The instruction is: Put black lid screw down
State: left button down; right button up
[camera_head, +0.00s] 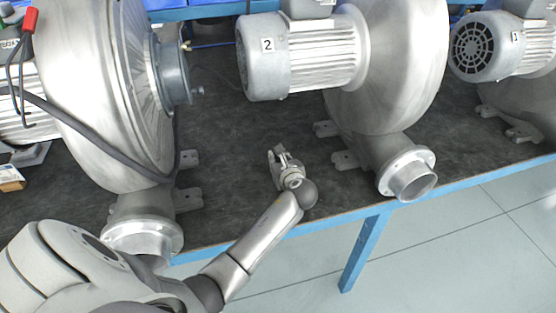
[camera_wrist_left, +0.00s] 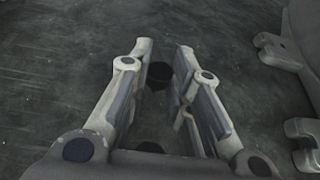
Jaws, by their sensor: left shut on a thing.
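The black lid screw (camera_wrist_left: 159,75) shows in the left wrist view as a small dark round piece between my left fingertips. My left gripper (camera_head: 278,156) is shut on it, low over the dark bench top between two blowers. In the left wrist view my left gripper (camera_wrist_left: 161,62) has its fingers on either side of the screw. I cannot tell whether the screw touches the bench top. In the head view the screw is too small or hidden to make out. My right gripper is not in view.
The blower marked 2 (camera_head: 345,60) stands to the right of my left gripper, and its feet are close by. Another blower (camera_head: 105,90) with a dark hose stands at the left. The bench top (camera_head: 225,120) between them is clear. The blue bench edge (camera_head: 480,175) runs in front.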

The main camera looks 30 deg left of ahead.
pick_arm(q)
jog(key=shift+f, duration=0.3)
jog(key=c, duration=1.3)
grip_release()
jog(key=shift+r, duration=0.2)
jog(key=shift+s+d+r, duration=0.2)
jog(key=shift+d, duration=0.05)
jog(key=p+v, duration=0.1)
jog(key=v, duration=1)
jog(key=shift+s+d+r, duration=0.1)
jog(key=shift+d, duration=0.05)
